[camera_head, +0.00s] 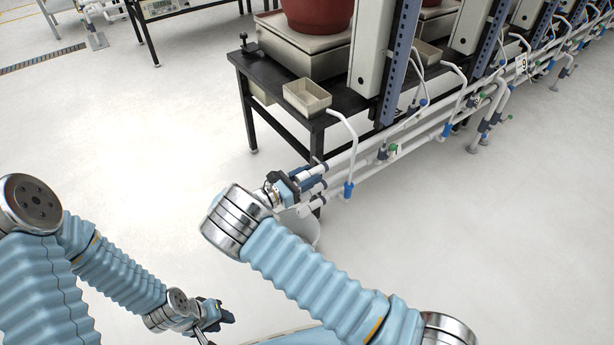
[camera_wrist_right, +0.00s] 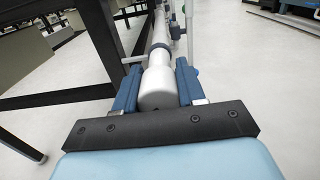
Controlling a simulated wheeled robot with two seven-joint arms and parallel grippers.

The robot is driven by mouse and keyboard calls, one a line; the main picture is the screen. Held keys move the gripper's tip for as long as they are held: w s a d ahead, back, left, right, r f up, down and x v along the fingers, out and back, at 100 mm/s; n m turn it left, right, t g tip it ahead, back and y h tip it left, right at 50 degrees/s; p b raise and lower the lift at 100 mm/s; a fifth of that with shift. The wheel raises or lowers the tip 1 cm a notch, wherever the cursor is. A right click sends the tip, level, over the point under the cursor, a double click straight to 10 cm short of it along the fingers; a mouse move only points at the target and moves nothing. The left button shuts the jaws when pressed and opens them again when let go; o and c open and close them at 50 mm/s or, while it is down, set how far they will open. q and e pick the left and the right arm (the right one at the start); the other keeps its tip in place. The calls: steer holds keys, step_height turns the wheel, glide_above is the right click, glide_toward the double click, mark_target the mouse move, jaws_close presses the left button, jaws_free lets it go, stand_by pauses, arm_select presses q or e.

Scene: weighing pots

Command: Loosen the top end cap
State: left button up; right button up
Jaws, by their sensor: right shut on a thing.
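My right gripper (camera_head: 303,178) is at the near end of the white pipes beside the black table. In the right wrist view its two blue fingers (camera_wrist_right: 158,85) stand on either side of a white cylindrical end cap (camera_wrist_right: 158,92) and grip it. The cap is in line with a white pipe (camera_wrist_right: 160,38) running away from the gripper. In the head view the gripper hides most of the cap. My left gripper (camera_head: 213,318) is low, over the floor at the bottom left, far from the pipes; its finger opening is not clear.
The black table (camera_head: 262,70) carries a scale (camera_head: 300,48) with a red-brown pot (camera_head: 317,14) and a beige tray (camera_head: 307,97). Floor is open left.

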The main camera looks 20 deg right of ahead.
steer(key=shift+a+f, duration=0.1)
steer(key=o, duration=1)
steer(key=shift+o, duration=0.2)
steer(key=v, duration=1.3)
steer(key=shift+a+b, duration=0.35)
steer(key=shift+b, duration=0.05)
steer(key=shift+s, duration=0.1)
